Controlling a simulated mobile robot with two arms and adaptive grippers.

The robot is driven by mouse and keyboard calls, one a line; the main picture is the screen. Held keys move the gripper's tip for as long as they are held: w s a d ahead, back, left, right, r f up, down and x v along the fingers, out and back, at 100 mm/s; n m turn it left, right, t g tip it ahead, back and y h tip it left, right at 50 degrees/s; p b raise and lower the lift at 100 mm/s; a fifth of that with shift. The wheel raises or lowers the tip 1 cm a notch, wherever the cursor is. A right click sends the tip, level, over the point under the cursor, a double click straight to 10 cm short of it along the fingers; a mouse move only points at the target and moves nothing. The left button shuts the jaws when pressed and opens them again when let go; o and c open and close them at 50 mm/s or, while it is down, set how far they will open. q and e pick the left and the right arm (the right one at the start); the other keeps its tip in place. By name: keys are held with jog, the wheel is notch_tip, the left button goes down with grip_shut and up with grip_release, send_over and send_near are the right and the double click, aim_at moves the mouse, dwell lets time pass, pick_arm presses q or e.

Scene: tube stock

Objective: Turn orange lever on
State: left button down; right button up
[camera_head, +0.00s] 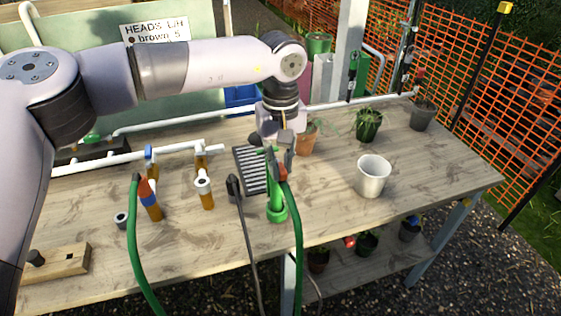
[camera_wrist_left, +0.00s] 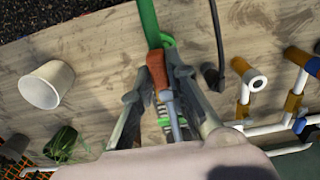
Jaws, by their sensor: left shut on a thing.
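My left gripper (camera_head: 283,150) reaches down over the workbench from above and is shut on an orange-red piece (camera_head: 283,172) at the top of a green hose. In the left wrist view my left gripper (camera_wrist_left: 158,84) has the orange-red piece (camera_wrist_left: 158,68) between its fingertips, with a grey shaft below it. I cannot tell whether this piece is the orange lever. A green upright stand (camera_head: 275,195) with a round foot is beside and partly behind it. Brownish-orange fittings on the white pipes include an angled one (camera_head: 206,200) and one with a blue top (camera_head: 148,155). My right gripper is not in view.
A green hose (camera_head: 132,240) and a black cable (camera_head: 245,225) cross the wooden bench (camera_head: 330,215). A grey slatted rack (camera_head: 250,172) lies behind the gripper. A white pot (camera_head: 373,177) and potted plants stand right. Orange mesh fencing (camera_head: 460,60) is behind. The right front bench is clear.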

pick_arm(q)
jog(key=shift+d, duration=0.1)
jog(key=shift+w+d+n+b, duration=0.3)
jog(key=shift+w+n+b, duration=0.35)
jog(key=shift+n, duration=2.35)
jog(key=shift+w+d+n+b, duration=0.3)
jog(key=shift+w+n+b, duration=0.35)
jog(key=shift+n, duration=2.35)
jog(key=shift+w+d+n+b, duration=0.3)
jog(key=shift+w+n+b, duration=0.35)
jog(key=shift+n, duration=2.35)
jog(key=c, duration=1.6)
grip_release()
jog(key=shift+o, duration=0.2)
notch_tip(320, 180, up, 12)
